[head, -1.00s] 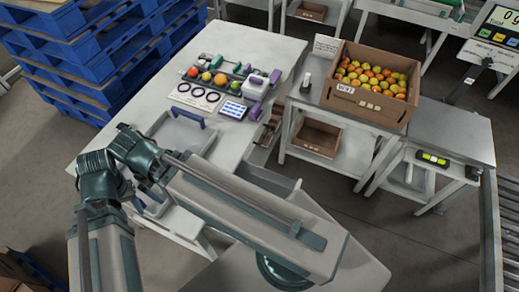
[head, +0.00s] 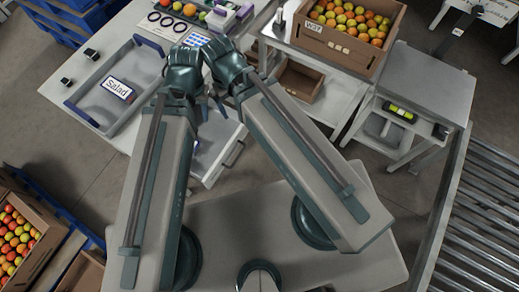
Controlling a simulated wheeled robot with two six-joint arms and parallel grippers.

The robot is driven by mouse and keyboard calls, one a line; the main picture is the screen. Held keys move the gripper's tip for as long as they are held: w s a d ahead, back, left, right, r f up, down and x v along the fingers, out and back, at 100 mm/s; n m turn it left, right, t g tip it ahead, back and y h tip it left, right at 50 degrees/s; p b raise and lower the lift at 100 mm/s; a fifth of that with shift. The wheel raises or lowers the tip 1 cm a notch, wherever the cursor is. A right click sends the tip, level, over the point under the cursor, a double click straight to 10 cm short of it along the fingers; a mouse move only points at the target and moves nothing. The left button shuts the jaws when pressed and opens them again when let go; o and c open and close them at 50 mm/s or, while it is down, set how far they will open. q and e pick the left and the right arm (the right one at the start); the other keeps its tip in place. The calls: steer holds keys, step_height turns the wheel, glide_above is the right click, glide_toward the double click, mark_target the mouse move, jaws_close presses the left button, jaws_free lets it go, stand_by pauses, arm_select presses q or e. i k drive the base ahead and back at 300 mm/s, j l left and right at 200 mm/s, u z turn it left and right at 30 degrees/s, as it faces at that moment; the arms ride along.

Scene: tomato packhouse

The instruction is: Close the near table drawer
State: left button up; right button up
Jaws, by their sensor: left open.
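The near table drawer (head: 205,172) is pulled out from the white table's (head: 72,48) near edge. Its dark handle (head: 235,153) is on the right side of its front. My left gripper (head: 200,108) is open above the far part of the drawer, apart from the handle. My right gripper (head: 221,104) is close beside it, also above the drawer. Its fingers are mostly hidden behind its wrist, so I cannot tell its state. My two forearms cover part of the table edge and the drawer's left side.
A grey tray with a "Salad" card (head: 117,88) lies on the table, left of my arms. A side table with a cardboard box (head: 340,47) of tomatoes stands at right. A roller conveyor (head: 478,215) runs at far right. A tomato crate (head: 40,262) is at lower left.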

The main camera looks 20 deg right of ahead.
mark_target(219, 138)
steer(key=k+z, duration=0.35)
steer(key=k, duration=0.55)
